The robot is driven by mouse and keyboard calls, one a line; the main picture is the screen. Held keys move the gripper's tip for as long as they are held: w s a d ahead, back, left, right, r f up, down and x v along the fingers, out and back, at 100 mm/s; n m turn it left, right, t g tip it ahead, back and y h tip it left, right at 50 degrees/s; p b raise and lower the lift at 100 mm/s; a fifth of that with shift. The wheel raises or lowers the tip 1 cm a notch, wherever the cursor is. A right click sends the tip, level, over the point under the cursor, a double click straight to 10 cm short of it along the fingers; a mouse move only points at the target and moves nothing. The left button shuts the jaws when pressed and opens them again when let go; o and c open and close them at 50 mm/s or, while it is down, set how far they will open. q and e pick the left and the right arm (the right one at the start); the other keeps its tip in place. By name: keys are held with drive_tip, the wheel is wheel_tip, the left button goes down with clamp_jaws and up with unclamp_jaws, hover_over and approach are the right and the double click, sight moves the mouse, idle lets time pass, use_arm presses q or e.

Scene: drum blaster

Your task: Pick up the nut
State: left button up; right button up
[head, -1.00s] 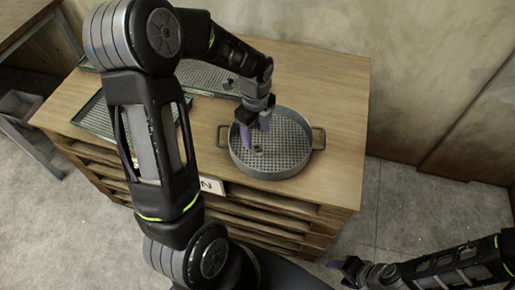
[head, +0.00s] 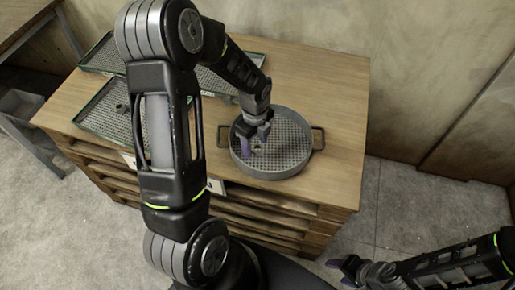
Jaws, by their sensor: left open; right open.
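A small dark piece that looks like the nut (head: 258,149) lies on the perforated bottom of the round grey pan (head: 299,165). My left gripper (head: 253,147) is in the pan, pointing down, with its purple fingers open just above or around the nut. I cannot tell whether the fingers touch it, and they partly hide it. My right gripper (head: 348,268) is open and empty, low at the right, away from the cabinet.
The pan has two side handles and stands on a wooden cabinet (head: 335,90). A green-rimmed tray (head: 84,117) with a small dark piece (head: 122,109) lies at the left. More trays lie behind, partly hidden by my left arm. The cabinet top right of the pan is clear.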

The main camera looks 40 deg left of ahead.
use_arm(q)
clamp_jaws()
idle(0.8)
